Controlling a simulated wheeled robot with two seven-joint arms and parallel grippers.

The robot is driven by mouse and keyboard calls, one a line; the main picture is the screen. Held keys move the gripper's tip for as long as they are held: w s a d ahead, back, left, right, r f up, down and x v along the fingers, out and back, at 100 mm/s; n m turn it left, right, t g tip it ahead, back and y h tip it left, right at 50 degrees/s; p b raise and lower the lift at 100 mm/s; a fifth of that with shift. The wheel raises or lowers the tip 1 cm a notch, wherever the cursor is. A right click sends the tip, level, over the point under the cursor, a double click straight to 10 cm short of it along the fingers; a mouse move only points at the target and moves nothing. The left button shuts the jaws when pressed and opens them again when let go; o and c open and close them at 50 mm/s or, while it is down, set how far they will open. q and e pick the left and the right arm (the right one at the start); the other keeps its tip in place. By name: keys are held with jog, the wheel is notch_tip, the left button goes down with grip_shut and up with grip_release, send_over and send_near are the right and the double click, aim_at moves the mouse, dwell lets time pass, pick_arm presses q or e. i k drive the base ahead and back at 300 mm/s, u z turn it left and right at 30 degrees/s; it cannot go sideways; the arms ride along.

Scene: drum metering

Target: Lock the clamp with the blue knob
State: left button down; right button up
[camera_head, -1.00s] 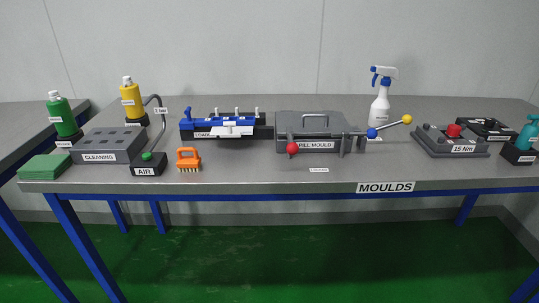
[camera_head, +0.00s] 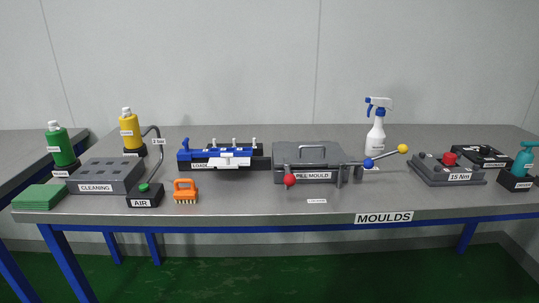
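The blue knob (camera_head: 368,163) is at the right front corner of the grey pill mould (camera_head: 312,164), on a clamp beside the mould's right side. A lever with a yellow knob (camera_head: 403,149) sticks out to the right and up, just beyond the blue knob. A red knob (camera_head: 290,180) is at the mould's left front. The mould's lid, with a handle on top, looks closed. I cannot tell from this view whether the blue-knob clamp is locked. Neither of my grippers is in view.
A white spray bottle (camera_head: 376,137) stands behind the clamp. The blue loader (camera_head: 221,156) is left of the mould, and a 15 Nm unit (camera_head: 447,170) with a red button is to the right. The table front (camera_head: 270,203) before the mould is mostly bare apart from a small label.

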aim_at(368, 163)
jog(key=k, duration=0.7)
jog(key=z, duration=0.4)
jog(key=i, duration=1.55)
jog(key=u, duration=0.35)
